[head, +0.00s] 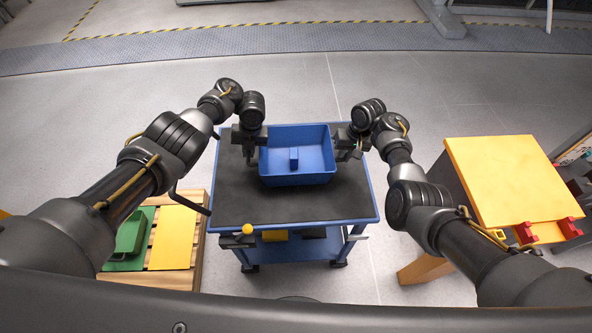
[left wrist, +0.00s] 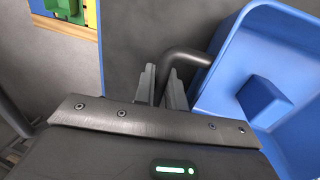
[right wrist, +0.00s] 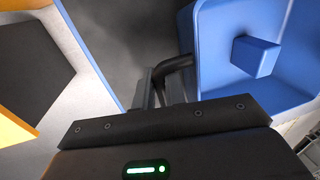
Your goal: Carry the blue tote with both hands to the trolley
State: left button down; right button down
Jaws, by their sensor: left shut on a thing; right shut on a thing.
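The blue tote (head: 297,178) is upright over the dark top of the blue trolley (head: 285,208), towards its far side. I cannot tell whether its base touches the top. A small blue block (head: 294,157) shows inside it. My left gripper (head: 249,150) is at the tote's left side, shut on a dark bar handle (left wrist: 188,57), with the fingers (left wrist: 160,88) on either side of it. My right gripper (head: 346,150) is at the right side, shut on the other dark handle (right wrist: 176,64); its fingers show in the right wrist view (right wrist: 152,90).
A wooden pallet (head: 203,240) with a green bin (head: 130,235) and a yellow panel (head: 173,237) lies left of the trolley. A yellow-topped cabinet (head: 510,178) with red parts stands at the right.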

pick_arm(q)
jog(key=shift+f+b, duration=0.3)
jog(key=shift+f, duration=0.3)
pick_arm(e)
jog(key=shift+f, duration=0.55)
pick_arm(q)
jog(key=c, duration=1.9)
grip_release()
jog(key=shift+f, duration=0.15)
pick_arm(e)
jog(key=c, duration=1.9)
grip_release()
jog(key=shift+f, duration=0.15)
pick_arm(q)
jog(key=o, duration=0.4)
jog(key=shift+r, duration=0.2)
pick_arm(e)
jog(key=o, duration=0.4)
pick_arm(q)
jog(key=shift+o, duration=0.2)
pick_arm(e)
jog(key=shift+o, duration=0.2)
jog(key=shift+r, duration=0.2)
pick_arm(q)
notch_tip(320, 180, up, 7)
jog(key=d, duration=0.1)
jog(key=shift+d+r, duration=0.15)
jog(key=shift+d, duration=0.05)
